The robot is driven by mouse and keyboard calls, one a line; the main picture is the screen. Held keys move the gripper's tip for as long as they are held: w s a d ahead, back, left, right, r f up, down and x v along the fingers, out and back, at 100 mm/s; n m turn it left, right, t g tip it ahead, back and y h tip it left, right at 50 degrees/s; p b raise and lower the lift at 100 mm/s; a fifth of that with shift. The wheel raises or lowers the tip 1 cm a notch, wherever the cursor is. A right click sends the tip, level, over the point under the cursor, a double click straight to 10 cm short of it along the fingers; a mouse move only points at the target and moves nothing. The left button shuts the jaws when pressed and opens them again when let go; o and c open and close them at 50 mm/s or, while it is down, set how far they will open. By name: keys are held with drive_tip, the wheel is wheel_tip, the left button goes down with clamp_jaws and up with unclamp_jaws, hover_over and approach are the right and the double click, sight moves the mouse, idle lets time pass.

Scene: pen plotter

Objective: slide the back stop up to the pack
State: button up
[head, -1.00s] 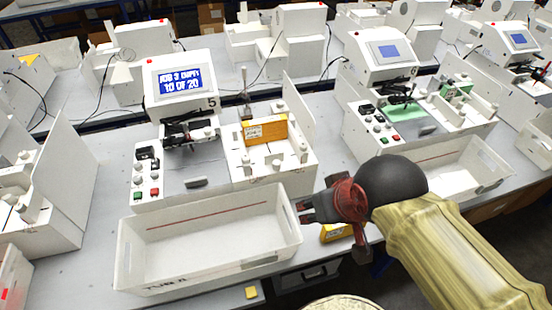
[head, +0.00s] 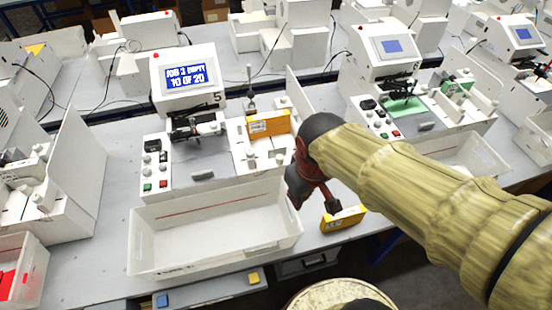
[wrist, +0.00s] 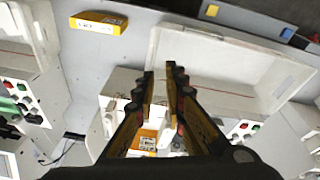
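An orange-yellow pack (head: 268,123) stands in the white feed tray (head: 238,160) right of the screen of machine 5. It also shows in the wrist view (wrist: 144,142), partly behind my fingers. White parts with round knobs (head: 279,158) stand in the tray in front of the pack; I cannot tell for sure which is the back stop. My gripper (head: 295,200) hangs beside the right end of the white bin, in front of the tray. In the wrist view its fingers (wrist: 160,72) are apart with nothing between the tips.
A white bin (head: 142,240) stands in front of the machine. A second yellow pack (head: 343,218) lies on the table right of my gripper. A control panel with buttons (head: 155,165) is left of the tray. A tall white panel (head: 300,100) rises at the tray's right.

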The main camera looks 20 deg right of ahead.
sight(279, 157)
drive_tip(key=w+f+n+p, duration=0.1)
drive_tip(key=w+f+n, duration=0.1)
drive_tip(key=w+n, duration=0.1)
drive_tip(key=w+a+f+n+p, duration=0.1)
drive_tip(key=w+f+n, duration=0.1)
drive_tip(key=n, duration=0.4)
drive_tip(key=w+a+f+n+g+h+p, duration=0.1)
drive_tip(key=w+f+n, duration=0.1)
drive_tip(key=w+n, duration=0.3)
drive_tip(key=shift+w+a, duration=0.1)
drive_tip(key=shift+a, duration=0.05)
clamp_jaws()
drive_tip(key=w+n+t, duration=0.1)
drive_tip(key=w+n, duration=0.5)
drive_tip(key=n, duration=0.8)
drive_tip(key=w+d+f+b, duration=0.1)
drive_tip(key=w+d+f, duration=0.1)
drive_tip(key=w+f, duration=0.4)
drive_tip(key=shift+s+x, duration=0.4)
drive_tip(key=shift+x, duration=1.45)
drive_tip(key=shift+w+a+f, duration=0.1)
